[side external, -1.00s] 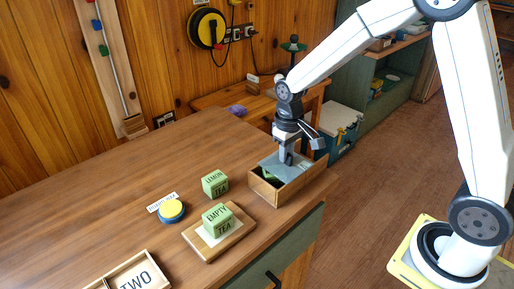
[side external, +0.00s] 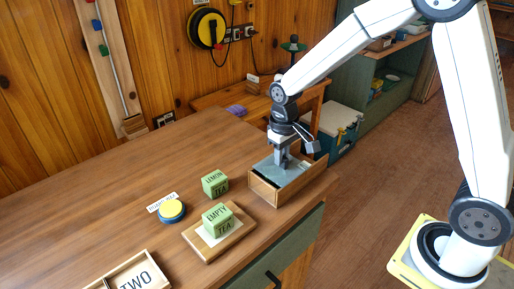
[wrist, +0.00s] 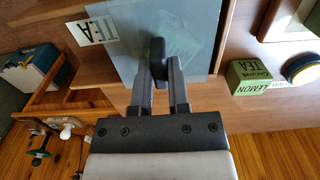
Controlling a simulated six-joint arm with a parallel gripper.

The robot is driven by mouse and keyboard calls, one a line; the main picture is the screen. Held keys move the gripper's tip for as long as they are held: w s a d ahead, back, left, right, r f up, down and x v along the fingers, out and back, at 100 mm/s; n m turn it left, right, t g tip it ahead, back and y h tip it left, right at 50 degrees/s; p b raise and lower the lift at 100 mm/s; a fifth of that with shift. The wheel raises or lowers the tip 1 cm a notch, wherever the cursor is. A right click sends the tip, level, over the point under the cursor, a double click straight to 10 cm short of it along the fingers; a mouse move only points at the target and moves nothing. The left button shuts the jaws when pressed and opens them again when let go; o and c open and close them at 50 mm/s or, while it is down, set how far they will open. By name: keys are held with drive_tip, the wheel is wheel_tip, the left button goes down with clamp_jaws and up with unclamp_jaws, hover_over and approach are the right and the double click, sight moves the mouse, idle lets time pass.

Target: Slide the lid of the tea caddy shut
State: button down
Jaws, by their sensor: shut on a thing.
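The tea caddy (side external: 296,194) is an open-topped wooden box near the counter's far right corner. Its grey-blue sliding lid (side external: 296,176) covers most of the top; a narrow dark gap shows along its left side. My gripper (side external: 281,164) is above the lid, shut on the lid's dark upright handle. In the wrist view my fingers (wrist: 158,80) stand on either side of the handle (wrist: 157,52), over the smooth lid (wrist: 196,30). A white TEA label (wrist: 97,27) shows beside the lid.
A green lemon tea block (side external: 215,184) stands left of the caddy. A green block marked EMPTY TEA (side external: 218,221) sits on a wooden board (side external: 205,247). A yellow-topped blue button (side external: 172,211) and a tray marked TWO (side external: 104,284) are farther left.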

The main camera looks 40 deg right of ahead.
drive_tip(key=shift+w+a+r, duration=0.1)
drive_tip(key=shift+a, duration=0.65)
drive_tip(key=c, duration=0.5)
unclamp_jaws()
drive_tip(key=shift+r, duration=2.4)
drive_tip(key=shift+s, duration=0.25)
drive_tip(key=s+f+t, duration=0.1)
drive_tip(key=s, duration=0.3)
drive_tip(key=s+d+f, duration=0.1)
drive_tip(key=s+f, duration=0.1)
drive_tip(key=s, duration=0.2)
drive_tip(key=s+d+f+t, duration=0.1)
drive_tip(key=s, duration=0.3)
drive_tip(key=shift+s+f+t, duration=0.2)
drive_tip(key=shift+s+t, duration=0.1)
